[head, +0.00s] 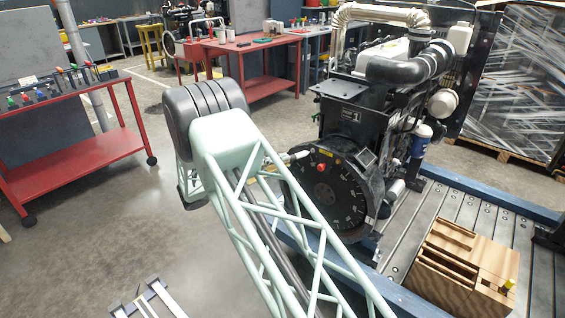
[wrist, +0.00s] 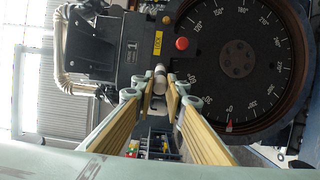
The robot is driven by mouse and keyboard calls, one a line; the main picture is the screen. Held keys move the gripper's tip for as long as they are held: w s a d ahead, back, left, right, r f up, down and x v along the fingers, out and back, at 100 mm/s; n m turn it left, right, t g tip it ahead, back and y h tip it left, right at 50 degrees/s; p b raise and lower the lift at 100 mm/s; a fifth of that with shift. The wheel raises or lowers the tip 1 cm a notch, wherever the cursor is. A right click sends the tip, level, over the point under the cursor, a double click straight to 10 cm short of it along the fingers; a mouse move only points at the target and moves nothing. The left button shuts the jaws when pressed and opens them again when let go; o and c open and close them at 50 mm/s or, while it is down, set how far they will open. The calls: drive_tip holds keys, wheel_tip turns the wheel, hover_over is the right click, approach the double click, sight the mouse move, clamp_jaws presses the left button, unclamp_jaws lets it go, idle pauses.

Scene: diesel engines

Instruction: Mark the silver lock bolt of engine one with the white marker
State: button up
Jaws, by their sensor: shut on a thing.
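The engine (head: 350,115) stands on a slotted bed, with a black flywheel disc (head: 335,190) facing me. In the wrist view the disc (wrist: 265,75) has a white degree scale, and left of it are a red button (wrist: 181,43) and a yellow LOCK label (wrist: 158,43). My gripper (wrist: 160,92) is shut on the white marker (wrist: 159,84), whose tip points toward the panel below the label. In the head view the marker (head: 300,155) shows at the disc's upper left edge. Contact cannot be told. I cannot pick out the silver lock bolt for certain.
A wooden block box (head: 440,284) with a yellow item (head: 508,284) sits on the slotted bed (head: 455,205) at right. A red cart (head: 75,165) stands at left and a red workbench (head: 250,50) behind.

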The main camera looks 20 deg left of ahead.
drive_tip(key=shift+s+a, duration=0.25)
drive_tip(key=shift+s, duration=0.35)
idle(0.5)
drive_tip(key=shift+s+a, duration=0.3)
drive_tip(key=shift+s, duration=0.45)
drive_tip(key=shift+s+a, duration=0.25)
drive_tip(key=shift+s, duration=0.45)
drive_tip(key=shift+s+a, duration=0.3)
drive_tip(key=shift+s, duration=0.45)
